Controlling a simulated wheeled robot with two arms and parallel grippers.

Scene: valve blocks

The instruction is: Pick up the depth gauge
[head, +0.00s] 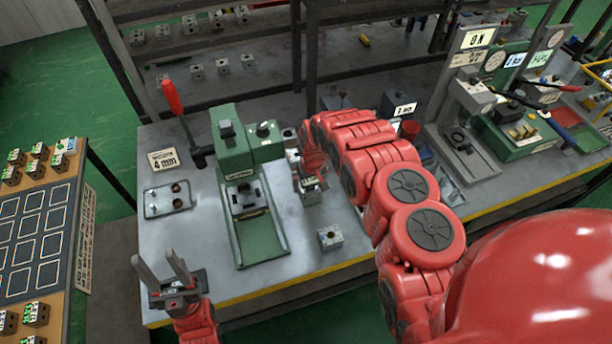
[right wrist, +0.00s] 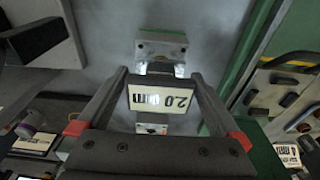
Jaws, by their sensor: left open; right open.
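A dark piece with a white plate reading "2.0 mm" (right wrist: 160,98) lies between the fingers of my right gripper (right wrist: 155,80) in the right wrist view; it looks like the depth gauge. Silver metal (right wrist: 160,47) shows just beyond it, and I cannot tell whether it is part of the same thing. The right fingers are open on either side of the plate. In the head view my right gripper (head: 310,188) points down beside the green press, and the gauge is not clearly distinguishable there. My left gripper (head: 161,270) is open and empty at the bench's front left.
A green press (head: 240,155) with a red-handled lever (head: 173,98) stands on the grey bench (head: 205,275). A "4 mm" sign (head: 163,160) and a metal plate (head: 168,199) lie to its left. A metal block (head: 330,237) sits near the front edge. A green machine (head: 515,135) is far right.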

